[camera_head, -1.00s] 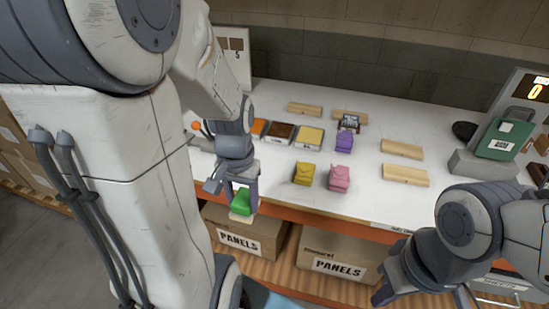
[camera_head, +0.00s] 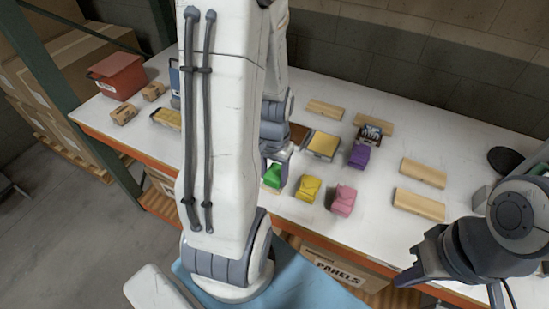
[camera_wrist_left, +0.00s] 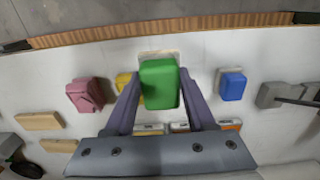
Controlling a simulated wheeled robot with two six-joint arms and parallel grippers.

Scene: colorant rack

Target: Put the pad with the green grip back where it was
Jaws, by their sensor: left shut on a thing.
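My left gripper (camera_wrist_left: 163,98) is shut on the green grip (camera_wrist_left: 159,84) of a pad, with one finger on each side. A pale edge of the pad shows past the grip in the left wrist view. In the head view the green grip (camera_head: 272,177) is near the table's front edge, left of a yellow-grip pad (camera_head: 308,188). I cannot tell whether it touches the table. A pink-grip pad (camera_head: 343,200) stands right of the yellow one. A blue-grip pad (camera_wrist_left: 232,86) shows in the left wrist view. My right gripper (camera_head: 403,277) is at the lower right, its jaw gap unclear.
A yellow-filled tray (camera_head: 323,144) and several wooden blocks (camera_head: 420,204) lie on the white table. A red bin (camera_head: 118,76) is at the far left. My left arm hides part of the table.

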